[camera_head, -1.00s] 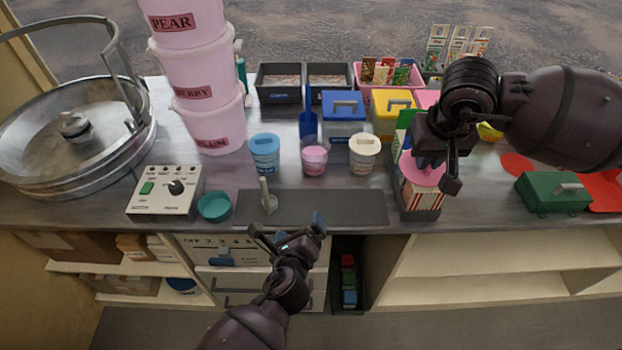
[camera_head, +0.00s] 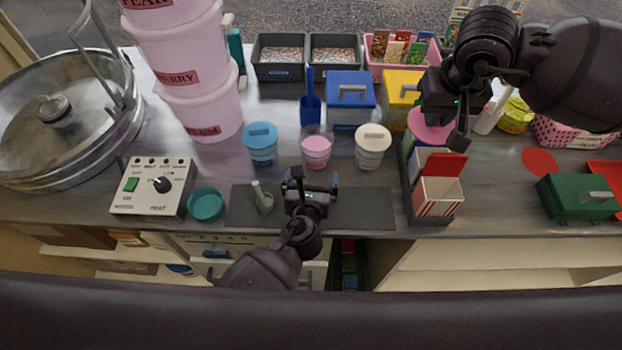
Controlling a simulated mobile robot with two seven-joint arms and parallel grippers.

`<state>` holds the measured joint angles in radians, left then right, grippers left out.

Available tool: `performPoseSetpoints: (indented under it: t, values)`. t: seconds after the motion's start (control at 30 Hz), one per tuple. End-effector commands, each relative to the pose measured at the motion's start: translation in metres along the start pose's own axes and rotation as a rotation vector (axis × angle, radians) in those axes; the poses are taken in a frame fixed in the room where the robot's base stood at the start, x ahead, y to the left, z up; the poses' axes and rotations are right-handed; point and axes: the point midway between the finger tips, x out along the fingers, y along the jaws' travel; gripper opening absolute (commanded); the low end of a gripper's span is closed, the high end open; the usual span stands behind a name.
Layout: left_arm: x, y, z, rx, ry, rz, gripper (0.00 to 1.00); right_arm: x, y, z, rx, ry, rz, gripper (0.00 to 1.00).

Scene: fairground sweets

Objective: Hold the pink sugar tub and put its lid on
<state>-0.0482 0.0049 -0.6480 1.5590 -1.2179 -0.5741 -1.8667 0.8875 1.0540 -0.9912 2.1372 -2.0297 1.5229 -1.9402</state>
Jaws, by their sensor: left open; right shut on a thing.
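The pink sugar tub (camera_head: 316,154) is a small clear cup with pink contents and an open top. It stands upright on the counter between a blue-lidded tub and a cream-lidded tub. My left gripper (camera_head: 311,183) is open just in front of it, over the dark mat, with no visible contact. My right gripper (camera_head: 446,122) is shut on the round pink lid (camera_head: 428,127), to the right of the cream-lidded tub. The gripper hides part of the lid, and its height above the counter is hard to tell.
The blue-lidded tub (camera_head: 261,148) and cream-lidded tub (camera_head: 372,150) flank the pink tub closely. A striped carton holder (camera_head: 437,195) stands below the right gripper. A white control box (camera_head: 152,187) and teal bowl (camera_head: 206,205) are at left. The dark mat (camera_head: 360,208) is partly free.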

Motion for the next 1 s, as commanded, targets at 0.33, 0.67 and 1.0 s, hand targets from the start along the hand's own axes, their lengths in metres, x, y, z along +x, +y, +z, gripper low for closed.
performPoseSetpoints:
  t: [0.33, 0.67, 1.0]
  values:
    - [0.043, 0.0, 0.001, -0.001, -0.001, 0.0, 1.0, 0.0, 0.0, 0.0, 0.0, 0.0, 0.0, 0.0]
    - [0.082, 0.0, -0.001, -0.001, -0.002, -0.001, 1.0, 0.012, 0.0, 0.003, 0.0, 0.005, 0.0, 0.0]
    - [0.102, 0.0, 0.0, -0.002, -0.001, -0.001, 1.0, 0.019, 0.0, 0.004, 0.0, 0.006, 0.0, 0.0]
